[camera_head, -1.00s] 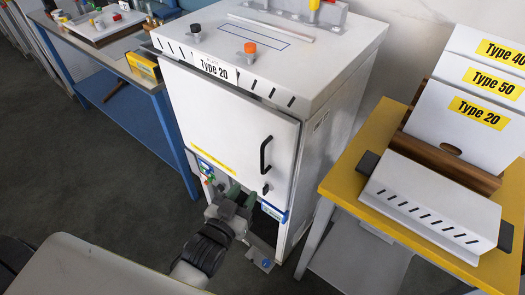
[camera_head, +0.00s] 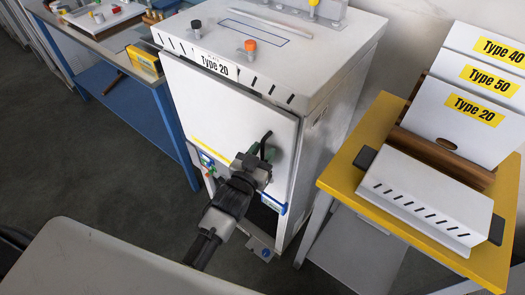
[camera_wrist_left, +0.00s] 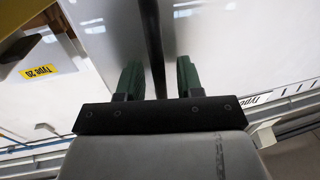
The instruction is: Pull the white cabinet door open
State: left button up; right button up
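The white cabinet door (camera_head: 225,115) is on the front of the "Type 20" cabinet (camera_head: 345,95) in the head view and looks shut. Its black vertical handle (camera_head: 266,141) is near the door's right edge, with its lower part hidden behind my left gripper (camera_head: 262,155). In the left wrist view, the green fingers of my left gripper (camera_wrist_left: 158,80) are apart, with the black handle (camera_wrist_left: 152,45) running between them. I see a gap on both sides of the handle, so the fingers look open around it. My right gripper is not in view.
A yellow-topped table (camera_head: 340,180) with white "Type" panels (camera_head: 470,115) and a slotted white cover (camera_head: 425,205) stands right of the cabinet. A blue workbench (camera_head: 130,110) stands to the left. Buttons sit on the cabinet top. Dark floor (camera_head: 90,185) is free in front at left.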

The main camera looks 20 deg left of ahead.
pick_arm(q)
grip_shut()
dwell(0.3)
